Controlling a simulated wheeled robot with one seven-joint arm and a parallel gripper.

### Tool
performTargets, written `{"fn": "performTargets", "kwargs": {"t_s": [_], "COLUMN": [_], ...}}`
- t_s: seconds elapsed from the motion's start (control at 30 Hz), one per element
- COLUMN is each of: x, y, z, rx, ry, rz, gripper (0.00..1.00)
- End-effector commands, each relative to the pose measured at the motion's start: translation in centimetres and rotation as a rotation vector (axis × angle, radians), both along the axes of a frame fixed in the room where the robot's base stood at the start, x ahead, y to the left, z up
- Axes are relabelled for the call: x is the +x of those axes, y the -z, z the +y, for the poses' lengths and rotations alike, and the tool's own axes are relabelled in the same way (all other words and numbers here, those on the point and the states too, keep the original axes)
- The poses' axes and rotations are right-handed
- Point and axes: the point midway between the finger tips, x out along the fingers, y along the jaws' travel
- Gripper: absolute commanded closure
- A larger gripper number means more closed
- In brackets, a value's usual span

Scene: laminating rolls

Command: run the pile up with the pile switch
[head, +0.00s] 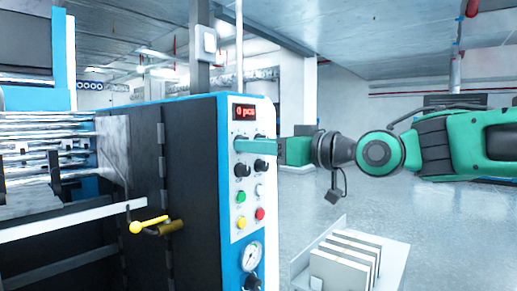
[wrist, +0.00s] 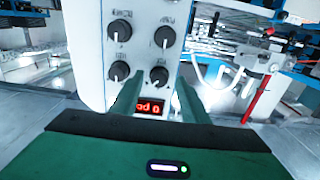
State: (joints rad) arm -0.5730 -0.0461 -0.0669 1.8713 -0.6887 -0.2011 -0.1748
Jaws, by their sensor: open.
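The white control panel (head: 248,180) on the blue-edged machine carries several black knobs; their labels are too small to read, so I cannot tell which is the pile switch. My gripper (head: 240,145) is level with the upper row and hides the upper left knob in the head view. In the wrist view, where the panel appears upside down, that knob (wrist: 158,76) shows between the open fingertips of my gripper (wrist: 156,84). The fingers look empty; contact with the knob cannot be told. Another knob (head: 259,135) is to its right.
The red display (head: 244,112) above the knobs reads 0 pcs. Green (head: 241,196), yellow (head: 241,223) and red (head: 260,213) buttons and a gauge (head: 251,257) are below. A yellow-handled lever (head: 150,225) sticks out at left. A tray (head: 392,265) with upright blocks stands low at right.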

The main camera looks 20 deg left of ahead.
Motion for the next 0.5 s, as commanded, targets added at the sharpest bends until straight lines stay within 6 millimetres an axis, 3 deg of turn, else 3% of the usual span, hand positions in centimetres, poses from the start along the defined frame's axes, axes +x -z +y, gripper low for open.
{"fn": "performTargets", "kwargs": {"t_s": [0.4,0.43,0.5], "x": [0.39,0.39,0.38], "y": [0.00,0.00,0.00], "z": [0.86,0.86,0.85], "rx": [0.000,0.000,0.000], "ry": [0.001,0.001,0.001], "rz": [0.000,0.000,0.000], "gripper": [0.59,0.61,0.78]}}
